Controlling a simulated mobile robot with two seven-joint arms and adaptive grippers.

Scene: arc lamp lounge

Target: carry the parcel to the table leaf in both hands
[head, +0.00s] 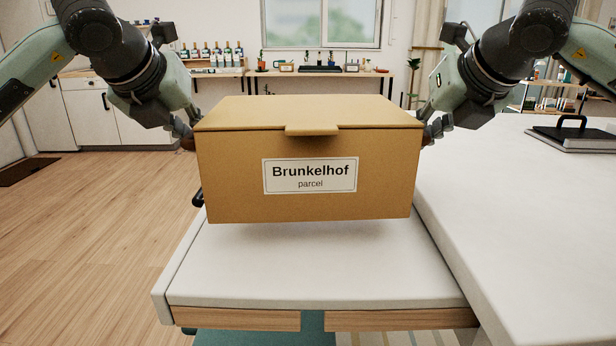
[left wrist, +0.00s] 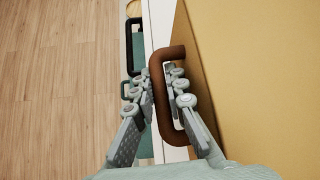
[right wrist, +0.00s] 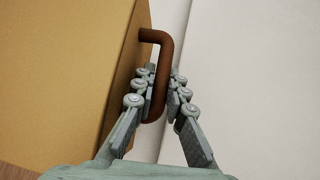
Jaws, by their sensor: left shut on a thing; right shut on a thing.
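The parcel (head: 308,205) is a tan box with a lid and a white label reading "Brunkelhof parcel". In the head view it hangs roughly level above the table leaf (head: 310,275), with a shadow on the leaf beneath it. My left gripper (head: 188,140) is shut on the brown handle (left wrist: 166,100) at the parcel's left side. My right gripper (head: 430,135) is shut on the brown handle (right wrist: 163,75) at the right side. The handles are mostly hidden in the head view. The leaf is a pale surface with a wooden front edge, bare in front of the parcel.
A larger pale tabletop (head: 530,230) adjoins the leaf on the right, standing slightly higher. A dark flat case with a handle (head: 575,135) lies on it. Open wooden floor (head: 90,240) is at left. A shelf with bottles (head: 212,60) and plants stands at the back.

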